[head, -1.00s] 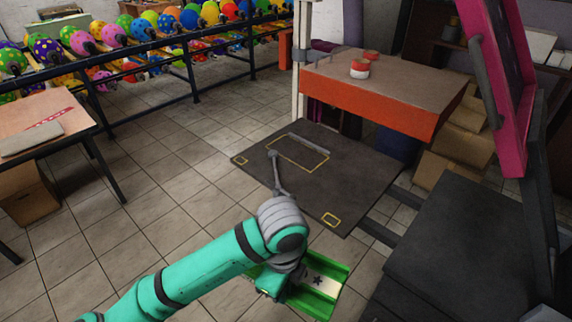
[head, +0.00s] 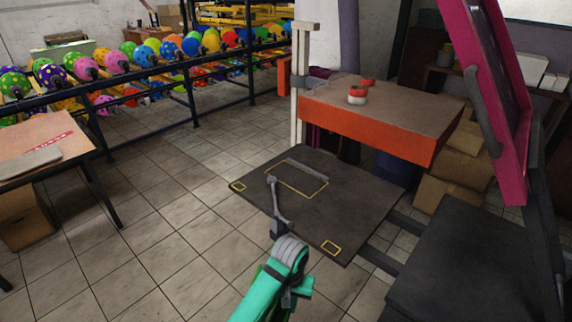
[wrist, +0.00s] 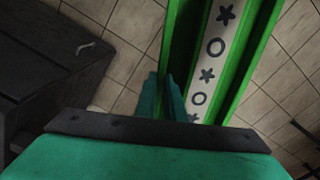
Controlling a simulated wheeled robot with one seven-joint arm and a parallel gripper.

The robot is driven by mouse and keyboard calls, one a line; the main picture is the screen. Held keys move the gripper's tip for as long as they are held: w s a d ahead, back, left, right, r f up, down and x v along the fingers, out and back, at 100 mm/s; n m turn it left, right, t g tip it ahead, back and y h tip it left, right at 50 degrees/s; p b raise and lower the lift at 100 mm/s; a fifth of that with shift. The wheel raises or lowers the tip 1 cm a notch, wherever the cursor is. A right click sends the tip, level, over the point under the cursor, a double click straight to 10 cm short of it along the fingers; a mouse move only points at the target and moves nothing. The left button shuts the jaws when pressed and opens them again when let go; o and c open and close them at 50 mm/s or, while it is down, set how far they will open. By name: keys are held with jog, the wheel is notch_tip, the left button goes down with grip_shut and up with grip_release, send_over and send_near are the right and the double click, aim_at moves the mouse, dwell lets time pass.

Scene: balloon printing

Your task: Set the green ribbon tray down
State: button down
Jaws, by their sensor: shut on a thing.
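The green ribbon tray (wrist: 256,62) fills the upper middle of the wrist view. It is a long green channel with raised side walls. A pale ribbon (wrist: 213,60) with dark stars and rings runs along its inside. My gripper (wrist: 161,92) is shut on the tray's left wall, near its lower end in that view. The tray is held above the tiled floor. In the head view my arm hides almost all of the tray and the gripper.
A dark platform (head: 340,220) with yellow outlines and a small lever lies ahead. An orange-sided table (head: 365,128) stands beyond it. A pink frame (head: 512,150) and a dark bench (head: 455,260) are at right. A wooden table (head: 35,150) stands left; tiled floor (head: 150,240) lies open between.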

jog(key=f+n, duration=0.2)
jog(key=f, duration=0.2)
jog(key=shift+s+n, duration=0.35)
jog(key=shift+n, duration=0.05)
jog(key=shift+d+f, duration=0.2)
jog(key=shift+f, duration=0.3)
notch_tip(320, 180, down, 11)
jog(key=s, duration=0.2)
jog(key=shift+s+a, duration=0.15)
jog(key=shift+s, duration=0.15)
jog(key=shift+r, duration=0.15)
